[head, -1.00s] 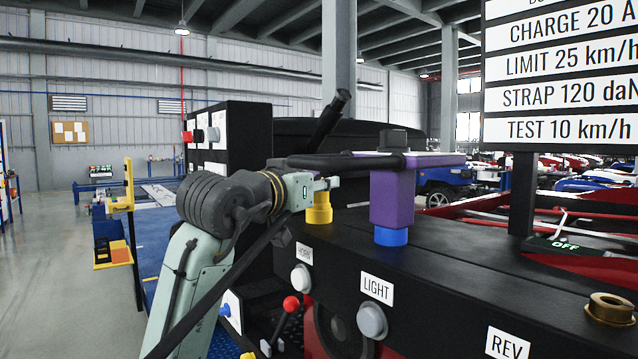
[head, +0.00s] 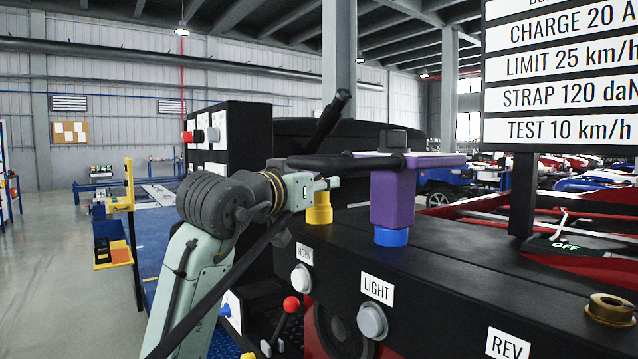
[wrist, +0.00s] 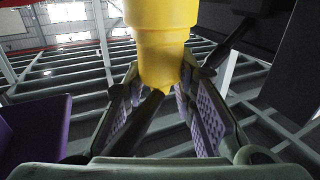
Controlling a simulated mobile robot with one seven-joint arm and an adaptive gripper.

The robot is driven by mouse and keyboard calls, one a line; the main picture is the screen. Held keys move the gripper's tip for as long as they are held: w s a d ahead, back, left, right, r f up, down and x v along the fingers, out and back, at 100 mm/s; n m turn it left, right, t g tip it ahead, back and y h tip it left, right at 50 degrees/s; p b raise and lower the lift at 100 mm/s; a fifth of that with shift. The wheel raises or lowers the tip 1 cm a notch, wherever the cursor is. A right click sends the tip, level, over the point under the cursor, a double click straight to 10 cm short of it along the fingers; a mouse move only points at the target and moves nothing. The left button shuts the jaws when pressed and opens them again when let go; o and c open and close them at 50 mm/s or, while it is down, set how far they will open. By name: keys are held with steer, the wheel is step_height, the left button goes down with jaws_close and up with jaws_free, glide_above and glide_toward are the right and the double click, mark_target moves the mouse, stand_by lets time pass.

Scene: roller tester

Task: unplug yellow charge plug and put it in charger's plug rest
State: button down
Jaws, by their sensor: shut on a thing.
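The yellow charge plug (head: 319,209) stands upright on the black console top, left of a purple lever block. My gripper (head: 326,184) reaches in from the left at the plug's upper end. In the wrist view the plug (wrist: 162,38) fills the top middle, and my gripper (wrist: 160,88) has its ridged fingers shut around its narrower end. A black cable (wrist: 138,122) leaves that end between the fingers. The socket under the plug is not clearly seen. I cannot make out the charger's plug rest for sure; a yellow stand with a tray (head: 113,255) is at the left.
The purple block (head: 392,200) with a blue base and a black bar (head: 340,162) is close right of my gripper. A black cabinet (head: 232,135) stands behind. Knobs labelled HORN and LIGHT (head: 372,321) line the console front. Floor (head: 50,270) at the left is clear.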

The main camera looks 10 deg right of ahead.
steer(key=shift+r+p, duration=0.55)
steer(key=shift+r, duration=0.1)
steer(key=c, duration=1.9)
jaws_free()
steer(key=shift+c, duration=0.2)
jaws_close()
steer(key=shift+r+p, duration=1.5)
steer(key=shift+r, duration=0.1)
